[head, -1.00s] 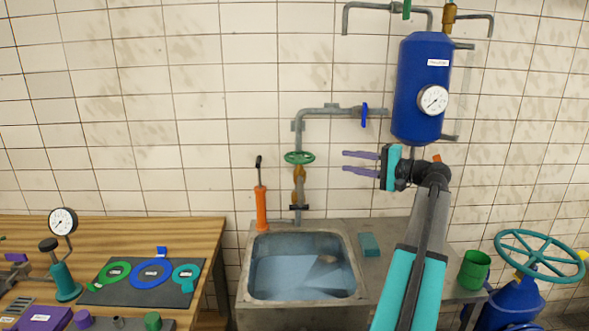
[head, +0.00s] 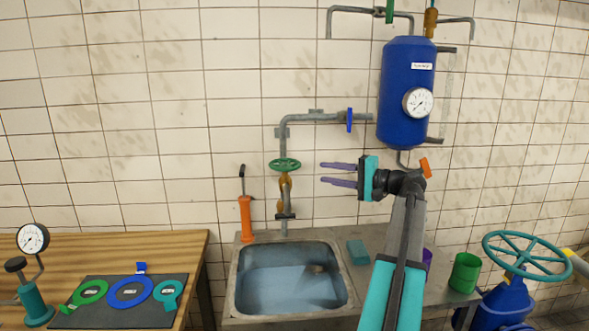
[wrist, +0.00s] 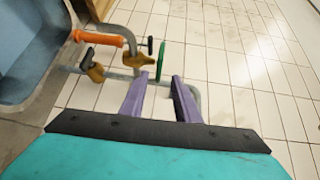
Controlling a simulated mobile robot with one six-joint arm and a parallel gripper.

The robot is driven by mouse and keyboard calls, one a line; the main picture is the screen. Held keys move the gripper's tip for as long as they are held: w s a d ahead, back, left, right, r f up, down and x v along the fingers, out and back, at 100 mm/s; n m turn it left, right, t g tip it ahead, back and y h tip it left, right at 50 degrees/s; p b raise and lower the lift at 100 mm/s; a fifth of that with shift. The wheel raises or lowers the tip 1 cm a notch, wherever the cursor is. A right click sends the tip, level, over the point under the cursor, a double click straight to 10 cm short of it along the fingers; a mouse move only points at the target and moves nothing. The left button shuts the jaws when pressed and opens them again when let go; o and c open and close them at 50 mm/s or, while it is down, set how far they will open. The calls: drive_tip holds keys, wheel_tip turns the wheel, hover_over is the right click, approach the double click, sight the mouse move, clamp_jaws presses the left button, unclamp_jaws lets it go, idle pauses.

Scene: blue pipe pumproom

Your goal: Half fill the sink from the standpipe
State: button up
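The steel sink (head: 235,300) stands below the standpipe (head: 284,140); a bluish, water-like surface lies in its basin, but its exact depth is unclear. A brownish object shows near the basin's right back. The standpipe carries a green handwheel (head: 285,164) above a brass-coloured body (head: 284,188). My gripper (head: 322,173) is open and empty, its two purple fingers pointing left at the wheel, with a gap between. In the wrist view my gripper (wrist: 160,76) has its fingers apart, and the green wheel (wrist: 162,62) shows edge-on beyond and between the tips.
An orange-handled tool (head: 246,220) stands behind the sink's left corner. A blue tank (head: 407,85) with a gauge hangs above my arm. A blue-handled valve (head: 349,120) sits on the upper pipe. A wooden bench (head: 180,250) is at left, a green mug (head: 465,272) at right.

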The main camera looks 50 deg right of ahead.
sight(297, 168)
drive_tip(key=p+x, duration=0.2)
drive_tip(key=x, duration=1)
drive_tip(key=shift+w+a+p, duration=0.1)
drive_tip(key=shift+w+p, duration=0.25)
drive_tip(key=shift+p, duration=0.05)
clamp_jaws()
